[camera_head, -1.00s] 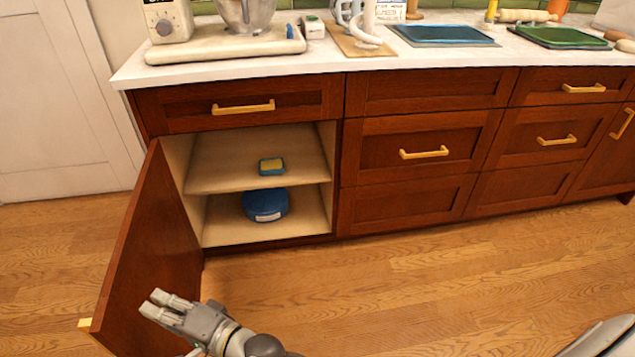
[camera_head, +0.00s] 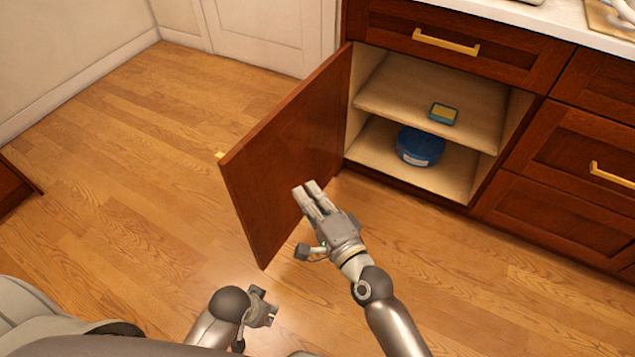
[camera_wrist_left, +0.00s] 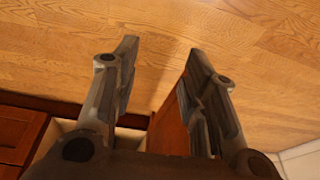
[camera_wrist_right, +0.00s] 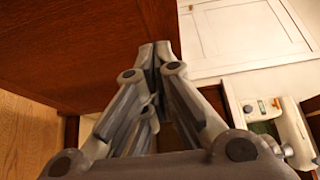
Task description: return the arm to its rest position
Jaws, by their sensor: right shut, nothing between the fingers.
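My right gripper (camera_head: 314,197) is shut and empty, in front of the inner side of the open cabinet door (camera_head: 290,150). In the right wrist view its fingertips (camera_wrist_right: 157,52) meet, with brown wood to the left. My left gripper (camera_head: 268,312) is low in the head view, over the floor. In the left wrist view its fingers (camera_wrist_left: 162,60) are apart with nothing between them. I cannot tell whether the right gripper touches the door.
The door juts out over the floor. Wooden floor (camera_head: 120,170) is clear to the left.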

